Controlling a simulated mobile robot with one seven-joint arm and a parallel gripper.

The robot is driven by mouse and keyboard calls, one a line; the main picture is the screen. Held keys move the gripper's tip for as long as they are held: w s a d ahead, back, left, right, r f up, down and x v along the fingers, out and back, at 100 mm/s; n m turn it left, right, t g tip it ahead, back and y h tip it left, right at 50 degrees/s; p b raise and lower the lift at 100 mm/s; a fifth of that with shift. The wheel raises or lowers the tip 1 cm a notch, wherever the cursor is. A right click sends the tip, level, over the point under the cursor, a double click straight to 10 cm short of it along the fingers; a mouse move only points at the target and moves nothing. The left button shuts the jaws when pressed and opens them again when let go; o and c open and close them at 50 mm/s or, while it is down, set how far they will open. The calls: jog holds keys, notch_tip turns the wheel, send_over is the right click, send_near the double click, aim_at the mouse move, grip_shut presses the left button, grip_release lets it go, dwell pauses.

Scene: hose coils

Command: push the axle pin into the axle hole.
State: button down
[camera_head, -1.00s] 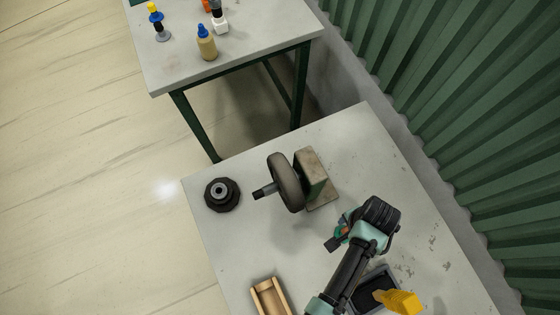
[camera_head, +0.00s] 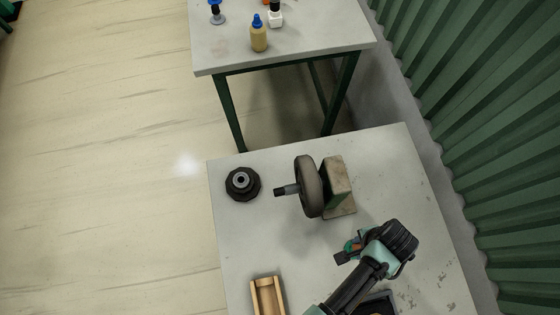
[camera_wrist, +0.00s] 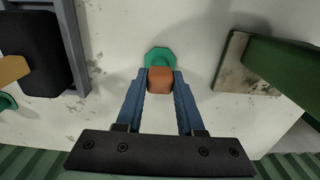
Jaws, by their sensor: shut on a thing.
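My gripper (camera_wrist: 161,80) is shut on a small orange-brown block-shaped piece (camera_wrist: 160,81), with a green many-sided flange (camera_wrist: 158,56) just beyond it. I take this piece to be the axle pin; its far end is hidden. In the head view my gripper (camera_head: 350,249) is low over the table, right of and nearer than the wheel. The grey-brown wheel (camera_head: 308,187) stands upright beside a green and stone-coloured block (camera_head: 341,188). A dark-tipped axle (camera_head: 286,190) sticks out from the wheel's left side. I cannot make out the axle hole.
A black stepped round part (camera_head: 242,184) stands at the table's left edge. A wooden cradle (camera_head: 268,297) lies at the front. A dark-padded tray (camera_wrist: 78,50) is beside my gripper. A second table (camera_head: 300,60) with bottles stands behind; a green corrugated wall (camera_head: 470,110) bounds the right.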

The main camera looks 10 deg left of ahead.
jog(key=shift+r+p, duration=0.4)
jog(key=shift+p, duration=0.05)
dwell(0.6)
jog(key=shift+r+p, duration=1.75)
jog(key=shift+p, duration=0.2)
notch_tip(320, 180, up, 6)
jog(key=p, duration=0.6)
jog(key=shift+r+p, duration=0.1)
jog(key=shift+p, duration=0.2)
jog(key=shift+w+r, duration=0.1)
